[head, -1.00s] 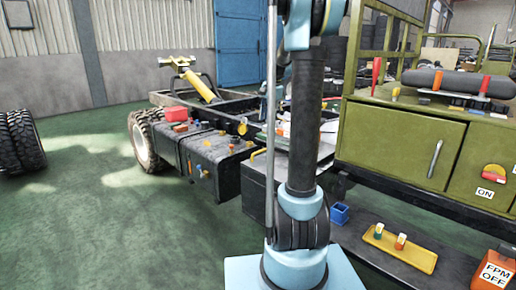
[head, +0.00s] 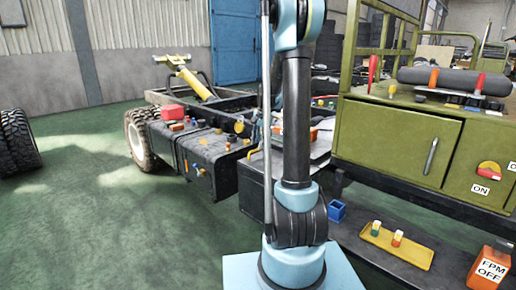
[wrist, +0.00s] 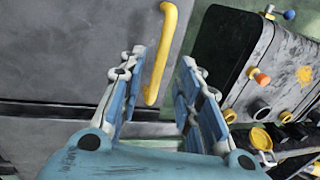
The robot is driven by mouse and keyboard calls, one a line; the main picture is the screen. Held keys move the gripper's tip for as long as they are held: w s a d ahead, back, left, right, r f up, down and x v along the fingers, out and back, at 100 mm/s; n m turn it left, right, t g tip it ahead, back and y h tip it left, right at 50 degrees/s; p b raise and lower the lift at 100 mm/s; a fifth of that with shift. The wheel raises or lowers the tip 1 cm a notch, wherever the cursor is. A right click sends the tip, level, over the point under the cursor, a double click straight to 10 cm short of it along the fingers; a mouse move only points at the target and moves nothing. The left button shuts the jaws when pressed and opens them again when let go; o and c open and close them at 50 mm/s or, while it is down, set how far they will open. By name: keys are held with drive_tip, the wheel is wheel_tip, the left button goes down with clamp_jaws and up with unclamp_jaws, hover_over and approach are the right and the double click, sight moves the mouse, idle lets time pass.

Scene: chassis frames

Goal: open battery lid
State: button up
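The battery lid (wrist: 75,45) is a flat, dark grey, scuffed panel filling the upper left of the wrist view. A yellow bar handle (wrist: 166,50) stands on it near its right side. My gripper (wrist: 163,72) is open, with one blue finger on each side of the handle's lower end. The left finger looks closer to the handle; I cannot tell whether it touches. In the head view, the dark battery box (head: 253,190) is mostly behind my arm, and a bit of the yellow handle (head: 252,153) shows. My gripper is hidden there.
A black tank box (head: 205,160) with coloured caps stands just left of the battery box; it also shows at the right of the wrist view (wrist: 285,75). A green cabinet (head: 395,140) stands to the right, above a yellow tray (head: 396,246) and a blue cup (head: 337,211).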

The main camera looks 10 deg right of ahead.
drive_tip(key=shift+w+a+f, duration=0.1)
drive_tip(key=shift+f, duration=0.6)
drive_tip(key=shift+w+a+f, duration=0.1)
drive_tip(key=shift+f, duration=0.6)
